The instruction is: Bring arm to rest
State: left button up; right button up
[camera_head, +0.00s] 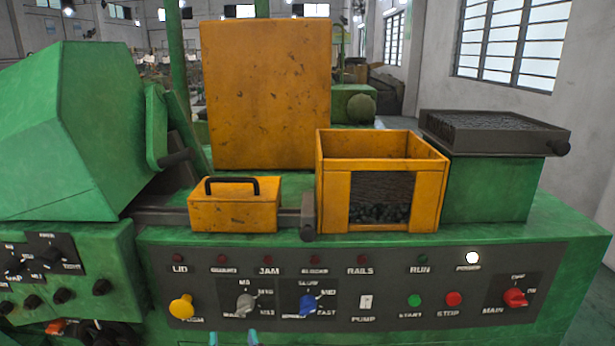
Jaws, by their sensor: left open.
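Only the light-blue fingertips of my left gripper (232,339) show, at the bottom edge of the head view. They stand apart with nothing seen between them, so the gripper is open. They are below the grey selector knob (246,304) on the control panel (390,265), and I cannot tell how far in front of it. The rest of the gripper is cut off by the picture's edge. My right gripper is not in view.
A green machine (560,240) fills the front. On it stand a small yellow box with a black handle (235,212) and an open yellow bin (432,190) with dark pieces inside. The panel has a yellow push button (181,306), blue knob (307,304) and red main switch (515,297).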

pick_arm(q)
jog(key=w+a+f+g, duration=0.1)
jog(key=a+f+g, duration=0.35)
jog(key=f, duration=0.75)
jog(key=s+a+f+g+h, duration=0.1)
jog(key=s+a+f+h, duration=0.15)
jog(key=f, duration=0.65)
jog(key=s+a+f+g+h, duration=0.1)
jog(key=s+a+f+g, duration=0.15)
jog(key=f, duration=0.65)
jog(key=s+d+f+g+h, duration=0.2)
jog(key=s+d+f+g, duration=0.1)
jog(key=s+d, duration=0.2)
jog(key=s+d+f+g+h, duration=0.3)
jog(key=s+d+f, duration=0.1)
jog(key=s, duration=0.6)
jog(key=shift+s+d+n, duration=0.25)
jog(key=shift+d+n, duration=0.1)
jog(key=shift+n, duration=0.05)
jog(key=shift+f+h, duration=0.1)
jog(key=shift+h, duration=0.15)
jog(key=c, duration=0.3)
jog(key=shift+w+d, duration=0.1)
